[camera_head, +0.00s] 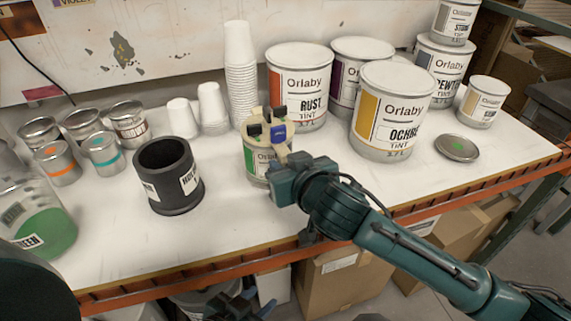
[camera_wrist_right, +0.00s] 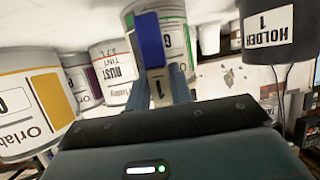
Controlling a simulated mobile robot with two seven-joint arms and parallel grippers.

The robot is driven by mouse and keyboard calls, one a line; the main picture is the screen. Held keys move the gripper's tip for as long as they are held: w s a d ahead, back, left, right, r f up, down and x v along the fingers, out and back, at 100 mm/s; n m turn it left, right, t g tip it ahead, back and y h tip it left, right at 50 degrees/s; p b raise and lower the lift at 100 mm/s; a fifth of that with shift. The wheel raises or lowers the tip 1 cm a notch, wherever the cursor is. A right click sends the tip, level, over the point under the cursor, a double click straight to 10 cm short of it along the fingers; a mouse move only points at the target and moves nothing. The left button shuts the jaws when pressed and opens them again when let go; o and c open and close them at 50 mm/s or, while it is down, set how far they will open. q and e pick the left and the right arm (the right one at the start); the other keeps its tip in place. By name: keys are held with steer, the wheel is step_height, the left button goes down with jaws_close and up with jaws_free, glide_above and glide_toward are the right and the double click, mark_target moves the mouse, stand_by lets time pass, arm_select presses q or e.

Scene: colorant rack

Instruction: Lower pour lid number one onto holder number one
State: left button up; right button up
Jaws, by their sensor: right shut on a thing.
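The pour lid (camera_head: 265,127), beige with black and blue parts, is at the top of a small can with a green label (camera_head: 254,166). I cannot tell whether lid and can touch. My right gripper (camera_head: 282,160) is shut on the lid. In the right wrist view the lid's beige handle (camera_wrist_right: 158,86), marked 1, is between the fingers below a blue tab. Holder number one (camera_head: 165,196), a black open cylinder, stands upright to the left, apart from the lid; its label shows in the right wrist view (camera_wrist_right: 268,28). My left gripper (camera_head: 240,303) is below the table edge, its jaws unclear.
Large paint cans (camera_head: 299,62) stand behind and right of the green-label can, with a stack of white cups (camera_head: 239,75) behind it. Several small tins (camera_head: 104,154) and a green-filled container (camera_head: 45,231) are at left. Clear tabletop lies between holder and green-label can.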

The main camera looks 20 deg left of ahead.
jaws_close()
steer(key=shift+r, duration=0.1)
steer(key=shift+r+p, duration=0.45)
steer(key=shift+p, duration=0.2)
